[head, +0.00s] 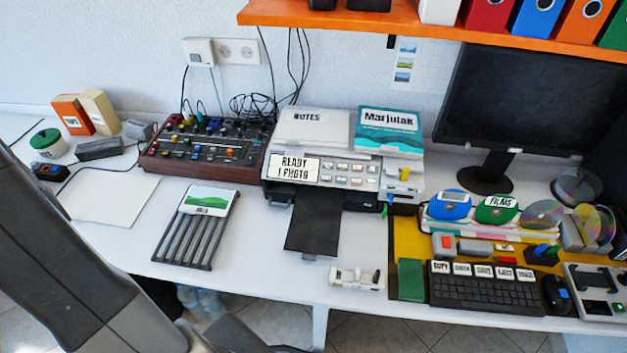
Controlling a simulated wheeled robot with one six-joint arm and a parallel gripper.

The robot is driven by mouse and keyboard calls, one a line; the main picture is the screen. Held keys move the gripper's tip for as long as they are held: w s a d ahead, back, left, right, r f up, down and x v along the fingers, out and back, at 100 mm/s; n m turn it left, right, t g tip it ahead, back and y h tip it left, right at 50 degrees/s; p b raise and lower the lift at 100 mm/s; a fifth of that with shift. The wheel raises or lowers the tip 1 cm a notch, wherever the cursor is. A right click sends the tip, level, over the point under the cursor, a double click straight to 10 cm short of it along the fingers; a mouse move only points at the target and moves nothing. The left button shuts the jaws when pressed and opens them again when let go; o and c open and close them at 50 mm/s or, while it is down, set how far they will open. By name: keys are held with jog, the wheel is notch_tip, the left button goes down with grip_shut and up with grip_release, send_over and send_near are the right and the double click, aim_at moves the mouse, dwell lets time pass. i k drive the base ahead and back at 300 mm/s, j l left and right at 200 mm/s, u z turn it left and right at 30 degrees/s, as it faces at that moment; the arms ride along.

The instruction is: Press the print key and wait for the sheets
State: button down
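The printer (272,190) stands at the middle of the desk. Its white display (294,169) reads "READY 1 PHOTO", and small keys (349,175) sit to the right of it; their labels are too small to read. The black output tray (314,230) sticks out at the front, and I see no sheet on it. A black keyboard (475,292) at the right has white labelled keys along its top; I cannot pick out a print key for certain. My gripper is not in view; part of my arm crosses the left side.
A notes pad (312,128) and a teal box (389,130) lie on the printer. A mixer (208,145) stands left of it, a slotted rack (196,228) in front. A white device (357,278) sits near the desk edge. An orange shelf (345,22) overhangs the back.

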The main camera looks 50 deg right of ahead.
aim_at(355, 182)
jog(key=k, duration=0.6)
jog(key=z, duration=1.9)
jog(key=i+l, duration=0.1)
jog(key=l, duration=0.4)
jog(key=i+l, duration=0.1)
jog(key=l, duration=0.4)
